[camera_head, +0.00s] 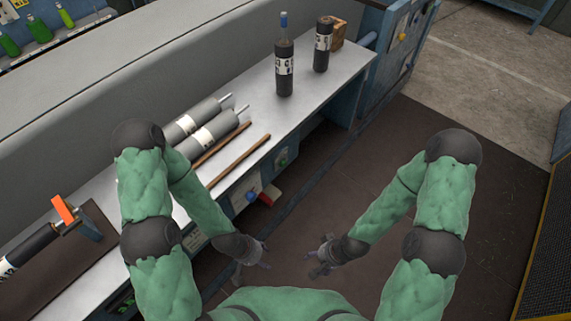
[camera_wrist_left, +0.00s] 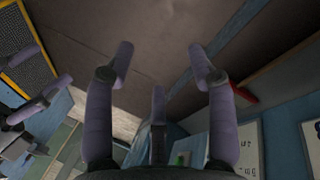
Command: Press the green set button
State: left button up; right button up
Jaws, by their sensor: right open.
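A green button (camera_head: 282,162) shows small on the front panel of the bench, with a blue button (camera_head: 250,196) nearer to me. A green spot also shows low in the left wrist view (camera_wrist_left: 181,158), between my fingers, partly hidden by them. I cannot tell which green part is the set button. My left gripper (camera_head: 256,257) is in front of the bench, apart from the panel. Its fingers (camera_wrist_left: 161,53) are spread and empty in the left wrist view. My right gripper (camera_head: 322,262) is open and empty over the dark floor, right of the left one.
The bench top (camera_head: 345,65) holds two grey rollers (camera_head: 205,128), wooden strips (camera_head: 238,160) and dark bottles (camera_head: 284,70). A red part (camera_head: 269,194) juts from the bench front; it also shows in the left wrist view (camera_wrist_left: 245,95). Dark floor (camera_head: 400,140) is clear to the right.

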pick_arm(q)
grip_shut()
dwell(1.1)
